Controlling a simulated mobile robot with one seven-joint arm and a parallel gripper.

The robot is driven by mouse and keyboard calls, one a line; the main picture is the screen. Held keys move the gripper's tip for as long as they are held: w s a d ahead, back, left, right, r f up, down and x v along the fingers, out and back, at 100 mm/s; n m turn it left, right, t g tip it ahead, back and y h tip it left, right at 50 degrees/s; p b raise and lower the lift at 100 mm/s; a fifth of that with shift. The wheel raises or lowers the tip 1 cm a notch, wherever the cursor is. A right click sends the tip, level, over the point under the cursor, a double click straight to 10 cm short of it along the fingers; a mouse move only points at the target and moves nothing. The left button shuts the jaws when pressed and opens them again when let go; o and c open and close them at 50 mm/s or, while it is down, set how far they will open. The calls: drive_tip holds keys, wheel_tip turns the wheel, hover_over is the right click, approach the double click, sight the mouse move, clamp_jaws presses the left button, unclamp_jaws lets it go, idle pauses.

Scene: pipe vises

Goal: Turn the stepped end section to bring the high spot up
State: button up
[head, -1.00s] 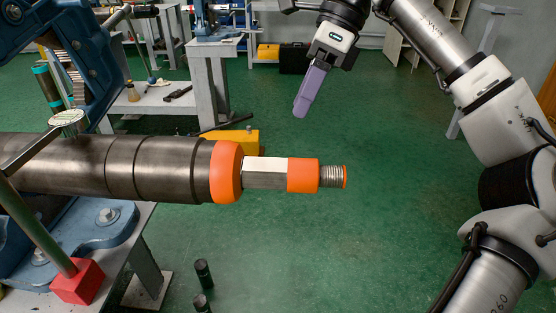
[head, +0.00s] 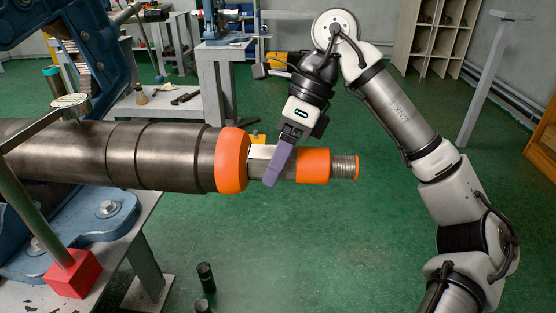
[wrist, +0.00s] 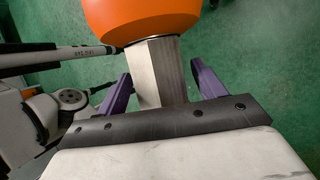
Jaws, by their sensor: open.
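The stepped end section sticks out to the right from the thick steel pipe (head: 160,155) in the head view. It has a wide orange collar (head: 232,160), a bare metal length with flat faces (head: 258,160), a smaller orange ring (head: 313,166) and a threaded tip (head: 344,167). My gripper (head: 272,178) reaches down to the flat-faced length, its purple finger crossing in front of it. In the wrist view the flat-faced length (wrist: 160,75) lies between my two purple fingers, which are apart with a gap visible at the right one. No high-spot mark can be made out.
A round dial (head: 70,101) sits over the pipe, beside a rod stand with a red block base (head: 72,273). A blue vise (head: 90,225) is under the pipe. Dark cylinders (head: 206,276) stand below.

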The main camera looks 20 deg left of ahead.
drive_tip(key=c, duration=1)
drive_tip(key=shift+o, duration=0.2)
drive_tip(key=shift+f+t+b, duration=0.1)
drive_tip(key=shift+t+b, duration=0.3)
